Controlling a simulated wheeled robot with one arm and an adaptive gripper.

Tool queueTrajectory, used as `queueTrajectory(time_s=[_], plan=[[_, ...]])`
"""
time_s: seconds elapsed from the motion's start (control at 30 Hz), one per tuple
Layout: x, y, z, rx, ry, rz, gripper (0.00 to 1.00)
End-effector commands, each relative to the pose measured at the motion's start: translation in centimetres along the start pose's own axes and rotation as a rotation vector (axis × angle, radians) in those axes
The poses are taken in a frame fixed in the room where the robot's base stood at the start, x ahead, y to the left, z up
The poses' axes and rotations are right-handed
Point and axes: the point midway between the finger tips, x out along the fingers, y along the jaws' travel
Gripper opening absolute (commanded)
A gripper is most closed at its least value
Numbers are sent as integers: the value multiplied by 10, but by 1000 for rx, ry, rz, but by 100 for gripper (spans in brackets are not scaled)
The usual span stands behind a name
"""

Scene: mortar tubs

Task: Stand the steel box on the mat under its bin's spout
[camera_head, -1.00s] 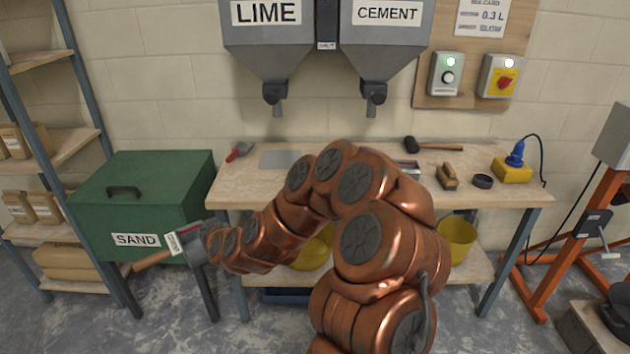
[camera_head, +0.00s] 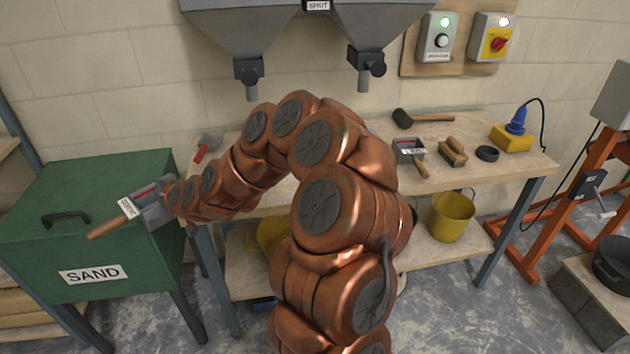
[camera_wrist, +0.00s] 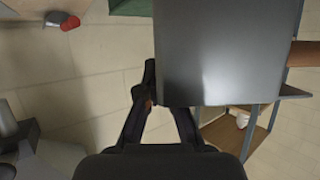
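The steel box (camera_head: 152,207) has a wooden handle and a small label that seems to read CEMENT. My gripper (camera_head: 173,196) is shut on it and holds it tilted in the air before the green sand bin. In the wrist view the box (camera_wrist: 218,50) fills the upper middle, and my gripper (camera_wrist: 165,105) reaches its edge; the box partly hides one finger. The right-hand bin, labelled CEMENT in the earlier frame, has its spout (camera_head: 370,75) above the bench. My arm covers the bench below it, and I cannot make out a mat there now.
A red-handled tool (camera_head: 203,150) lies at the left end. The sand bin (camera_head: 120,185) stands left.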

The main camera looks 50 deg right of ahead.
Motion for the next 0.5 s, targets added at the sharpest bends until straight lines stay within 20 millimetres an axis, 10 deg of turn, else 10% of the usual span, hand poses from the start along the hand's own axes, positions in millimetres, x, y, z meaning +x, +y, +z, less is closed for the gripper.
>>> queueTrajectory(time_s=[0.5], plan=[[-48, 178, 26, 36, 10, 82, 0]])
